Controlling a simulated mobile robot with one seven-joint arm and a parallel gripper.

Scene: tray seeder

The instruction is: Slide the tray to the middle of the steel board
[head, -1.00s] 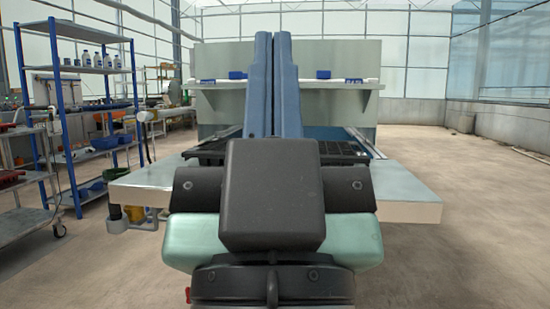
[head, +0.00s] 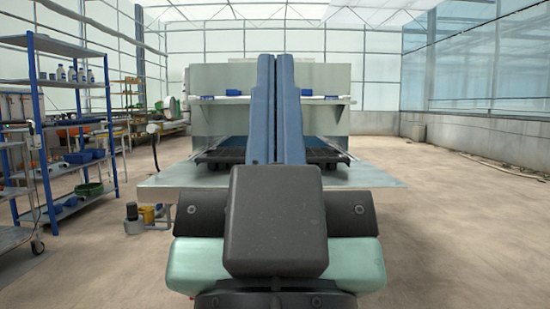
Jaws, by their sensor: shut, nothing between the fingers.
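The black tray (head: 222,158) lies at the far side of the pale steel board (head: 172,180), against the mouth of the seeder. My arm hides the middle of the tray; its left part and its right part (head: 325,157) show on either side. The near part of the board in front of the tray looks bare where it shows. My gripper is not in view, hidden behind my own arm links.
The seeder (head: 220,75) stands behind the board with a shelf holding small blue items. A blue shelving rack (head: 40,110) and a metal cart (head: 14,236) are on the left. The floor (head: 450,210) on the right is open.

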